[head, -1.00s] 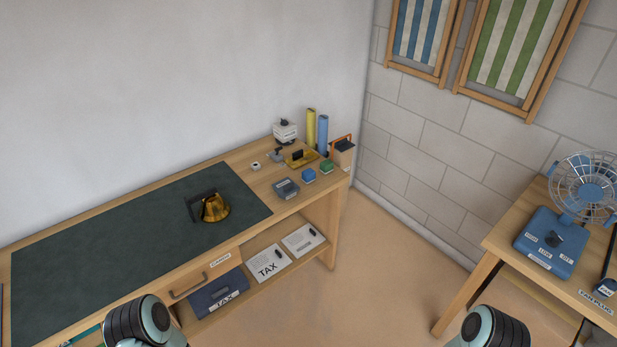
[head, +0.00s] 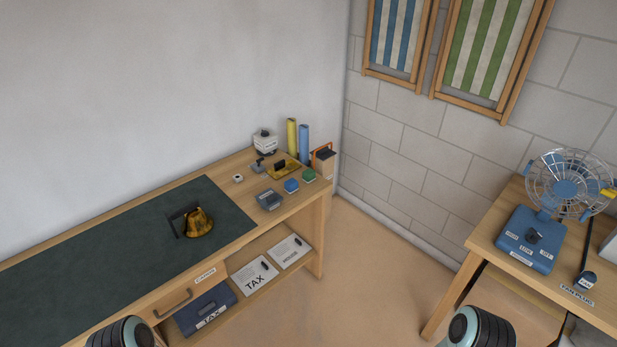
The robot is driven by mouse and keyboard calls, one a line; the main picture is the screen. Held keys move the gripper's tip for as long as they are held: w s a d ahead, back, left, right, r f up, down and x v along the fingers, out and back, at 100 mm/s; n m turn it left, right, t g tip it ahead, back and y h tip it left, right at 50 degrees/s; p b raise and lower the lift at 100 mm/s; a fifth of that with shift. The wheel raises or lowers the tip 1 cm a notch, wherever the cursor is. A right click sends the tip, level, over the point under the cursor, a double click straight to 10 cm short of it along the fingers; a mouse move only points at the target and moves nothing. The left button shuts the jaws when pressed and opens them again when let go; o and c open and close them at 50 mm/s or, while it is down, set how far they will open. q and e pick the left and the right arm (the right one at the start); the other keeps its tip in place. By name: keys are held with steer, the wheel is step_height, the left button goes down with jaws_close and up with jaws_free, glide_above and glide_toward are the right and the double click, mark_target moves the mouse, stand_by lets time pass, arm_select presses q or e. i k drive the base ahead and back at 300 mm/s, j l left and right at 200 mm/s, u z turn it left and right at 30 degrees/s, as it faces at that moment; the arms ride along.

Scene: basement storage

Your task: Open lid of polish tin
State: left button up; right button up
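I cannot make out for certain which thing is the polish tin. A shiny gold-brown bell-shaped object (head: 199,224) with a dark bracket-like part beside it sits on the dark desk mat. At the desk's right end are a small blue item (head: 291,186), a small green item (head: 309,175) and a dark blue-grey box (head: 269,200). They are too small to tell a lid. Only parts of my two arms show at the bottom edge; neither gripper is in view.
The wooden desk (head: 233,249) has a drawer and a shelf with papers marked TAX. A white block-like item (head: 265,142), a yellow roll (head: 292,138) and a blue roll (head: 304,144) stand at its back. A second table at right bears a blue fan (head: 530,240). Open floor (head: 370,260) lies between.

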mark_target(269, 198)
steer(key=i+l+u, duration=0.1)
steer(key=u, duration=0.7)
steer(key=i+l+u, duration=0.35)
steer(key=l, duration=0.3)
steer(key=i+l+u, duration=0.15)
steer(key=l, duration=0.25)
steer(key=i, duration=0.1)
